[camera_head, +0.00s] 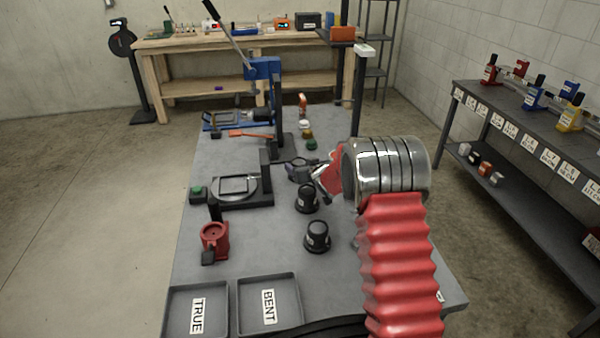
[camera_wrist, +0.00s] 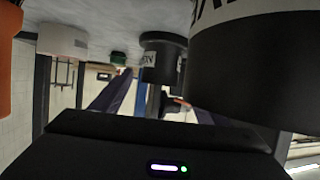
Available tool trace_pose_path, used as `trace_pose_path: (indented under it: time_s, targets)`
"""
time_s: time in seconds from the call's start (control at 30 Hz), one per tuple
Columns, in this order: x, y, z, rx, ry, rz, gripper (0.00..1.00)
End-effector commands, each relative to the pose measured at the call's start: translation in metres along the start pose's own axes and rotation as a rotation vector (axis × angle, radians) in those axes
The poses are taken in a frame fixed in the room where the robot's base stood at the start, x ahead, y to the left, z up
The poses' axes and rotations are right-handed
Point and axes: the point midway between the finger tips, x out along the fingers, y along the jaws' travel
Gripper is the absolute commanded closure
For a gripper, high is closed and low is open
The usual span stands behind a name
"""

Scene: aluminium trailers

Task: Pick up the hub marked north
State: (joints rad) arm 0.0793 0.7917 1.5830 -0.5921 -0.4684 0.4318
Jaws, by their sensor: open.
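Two black hubs stand on the grey bench in the head view: one (camera_head: 307,200) nearer my gripper, and one (camera_head: 317,238) closer to the front. In the wrist view, which looks inverted, a large black hub (camera_wrist: 245,70) fills the upper right, close to the camera. A smaller black hub (camera_wrist: 163,58) stands farther off. Both carry white labels, turned or cut off, so I cannot read which is north. My gripper (camera_head: 298,172) is open and empty, just behind the rear hub; its fingers also show in the wrist view (camera_wrist: 158,88).
Trays marked TRUE (camera_head: 182,312) and BENT (camera_head: 285,302) lie at the front. A red fixture (camera_head: 214,240), a black plate fixture (camera_head: 238,188) and a blue lever press (camera_head: 263,68) stand on the left. An orange bottle (camera_head: 303,103) and small caps (camera_head: 311,145) stand behind.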

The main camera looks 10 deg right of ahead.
Motion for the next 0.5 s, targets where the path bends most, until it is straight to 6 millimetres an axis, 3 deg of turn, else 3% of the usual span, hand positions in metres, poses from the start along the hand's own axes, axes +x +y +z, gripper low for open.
trace_pose_path:
  time_s: [0.2, 0.5]
  targets:
    - [0.024, 0.0, 0.001, 0.001, 0.0, 0.0, 0.32]
    - [0.029, 0.0, 0.0, 0.001, 0.0, 0.001, 0.32]
